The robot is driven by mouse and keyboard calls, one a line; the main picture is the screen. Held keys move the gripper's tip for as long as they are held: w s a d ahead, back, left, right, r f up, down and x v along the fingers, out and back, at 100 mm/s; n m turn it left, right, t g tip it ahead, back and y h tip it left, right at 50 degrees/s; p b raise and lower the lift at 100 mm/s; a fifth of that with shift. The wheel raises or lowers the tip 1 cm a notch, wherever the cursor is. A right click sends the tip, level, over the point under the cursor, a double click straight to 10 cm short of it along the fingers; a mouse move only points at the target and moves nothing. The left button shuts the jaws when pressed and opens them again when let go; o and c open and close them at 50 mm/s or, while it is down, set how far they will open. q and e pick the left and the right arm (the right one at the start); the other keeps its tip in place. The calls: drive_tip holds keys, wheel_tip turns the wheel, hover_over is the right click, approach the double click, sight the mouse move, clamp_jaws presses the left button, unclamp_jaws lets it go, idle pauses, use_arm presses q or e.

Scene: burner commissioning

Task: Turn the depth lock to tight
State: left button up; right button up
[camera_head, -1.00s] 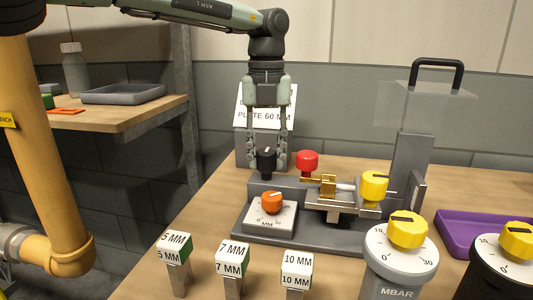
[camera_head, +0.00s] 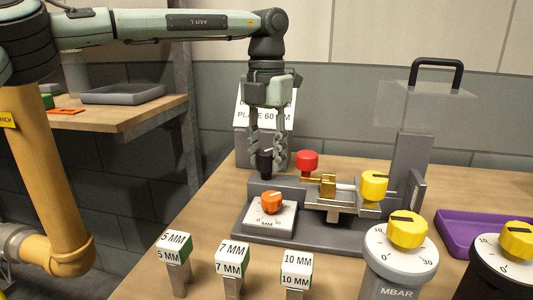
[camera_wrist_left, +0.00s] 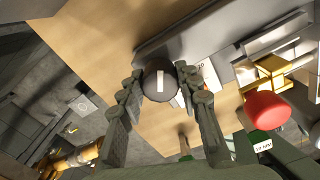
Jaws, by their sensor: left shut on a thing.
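The depth lock appears to be the black knob (camera_head: 265,164) on the back left of the grey fixture (camera_head: 300,228). My left gripper (camera_head: 266,160) points straight down over it, with a finger on either side. In the left wrist view the round dark knob (camera_wrist_left: 159,80) with a white pointer line sits between the fingertips (camera_wrist_left: 160,84), and the gripper is shut on it. The fingers partly hide the knob in the head view. No tight mark for it is readable. My right gripper is not in view.
A red knob (camera_head: 307,160) stands close right of the gripper. An orange dial (camera_head: 271,202) is in front, and a yellow knob (camera_head: 374,186) is to the right. Labelled blocks (camera_head: 232,254) and gauge dials (camera_head: 401,242) line the front. A plate sign (camera_head: 242,112) stands behind.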

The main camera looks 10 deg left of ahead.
sight(266, 151)
use_arm(q)
drive_tip(key=m, duration=0.5)
drive_tip(key=shift+m, duration=0.4)
drive_tip(key=m, duration=0.5)
drive_tip(key=shift+m, duration=0.3)
drive_tip(key=o, duration=1.2)
drive_tip(key=shift+c, duration=0.2)
wheel_tip(266, 151, up, 12)
